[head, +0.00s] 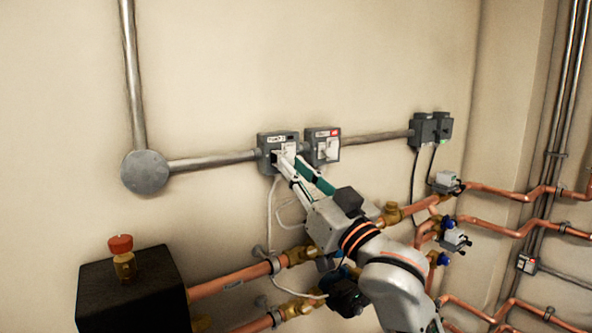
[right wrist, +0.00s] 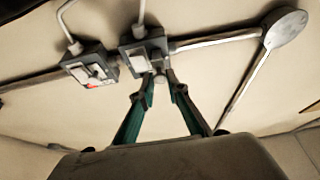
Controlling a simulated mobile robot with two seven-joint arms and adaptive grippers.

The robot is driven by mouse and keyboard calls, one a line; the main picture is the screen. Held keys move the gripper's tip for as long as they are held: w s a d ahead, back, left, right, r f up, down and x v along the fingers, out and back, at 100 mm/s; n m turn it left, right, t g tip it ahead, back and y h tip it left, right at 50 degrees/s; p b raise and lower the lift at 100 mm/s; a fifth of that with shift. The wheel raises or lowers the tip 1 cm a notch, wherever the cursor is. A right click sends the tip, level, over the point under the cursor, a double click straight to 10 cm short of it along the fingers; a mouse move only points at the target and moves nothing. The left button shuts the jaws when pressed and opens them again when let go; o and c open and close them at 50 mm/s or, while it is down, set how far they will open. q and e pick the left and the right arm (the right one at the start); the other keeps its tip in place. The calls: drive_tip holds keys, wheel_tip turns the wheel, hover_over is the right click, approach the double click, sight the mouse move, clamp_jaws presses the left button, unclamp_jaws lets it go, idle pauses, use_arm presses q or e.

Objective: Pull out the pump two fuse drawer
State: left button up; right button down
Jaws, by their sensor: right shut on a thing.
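The pump two fuse box (head: 268,141) is the left of two grey boxes on the wall; its small white label seems to read PUMP 2. My right gripper (head: 284,160) reaches up to its front from the lower right. In the right wrist view, the right gripper (right wrist: 161,80) has its fingertips close together at the lower edge of the same box (right wrist: 131,51). They are shut on the small fuse drawer (right wrist: 160,75), which the fingers largely hide. I cannot tell how far out the drawer sits. My left gripper is not in view.
A second grey box (head: 323,133) with a red label and white front stands close right of the first. Metal conduit (head: 213,161) runs along the wall to a round junction (head: 146,172). Copper pipes (head: 232,278) and valves lie below, with a black box (head: 135,297) at lower left.

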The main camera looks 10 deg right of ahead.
drive_tip(key=shift+s, duration=0.15)
drive_tip(key=c, duration=2)
unclamp_jaws()
drive_tip(key=v, duration=0.7)
drive_tip(key=shift+s+d+f, duration=0.15)
drive_tip(key=shift+s, duration=0.05)
